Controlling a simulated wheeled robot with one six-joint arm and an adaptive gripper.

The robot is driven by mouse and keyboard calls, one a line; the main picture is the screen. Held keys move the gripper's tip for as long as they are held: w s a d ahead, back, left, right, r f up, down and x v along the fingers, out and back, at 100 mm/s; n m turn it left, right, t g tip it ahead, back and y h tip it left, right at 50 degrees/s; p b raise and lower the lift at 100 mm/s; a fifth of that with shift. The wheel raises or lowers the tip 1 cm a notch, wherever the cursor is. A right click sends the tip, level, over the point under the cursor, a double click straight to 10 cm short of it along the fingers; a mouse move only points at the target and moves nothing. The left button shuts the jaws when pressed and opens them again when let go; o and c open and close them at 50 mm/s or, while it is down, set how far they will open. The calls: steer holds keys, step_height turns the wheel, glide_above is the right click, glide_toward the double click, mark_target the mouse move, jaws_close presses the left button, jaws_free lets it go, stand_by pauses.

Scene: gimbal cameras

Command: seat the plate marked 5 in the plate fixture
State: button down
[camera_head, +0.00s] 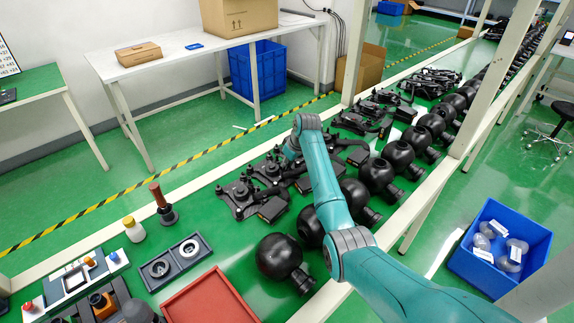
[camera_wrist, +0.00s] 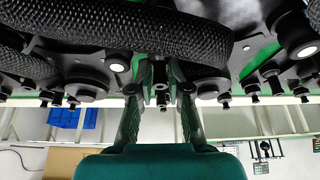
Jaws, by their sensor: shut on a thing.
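My gripper (camera_wrist: 160,78) shows in the wrist view with its two dark fingers closed around a small dark part in the middle. This part belongs to, or sits against, a black plate (camera_wrist: 92,72) with round dampers and pegs. In the head view my arm reaches to the row of black plate assemblies (camera_head: 243,197), and its wrist hides my fingertips. I cannot read a 5 on any plate. A dark grey holder with two round seats (camera_head: 175,263) lies at the lower left; I cannot tell if it is the plate fixture.
Black ball-shaped gimbals (camera_head: 278,256) line the right side of the green bench. A red tray (camera_head: 210,300), a bottle with a yellow cap (camera_head: 133,230) and a brown-handled tool (camera_head: 162,203) stand nearer. A blue bin (camera_head: 500,250) stands at right.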

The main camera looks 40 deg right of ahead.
steer(key=shift+r, duration=4.2)
steer(key=shift+r, duration=0.1)
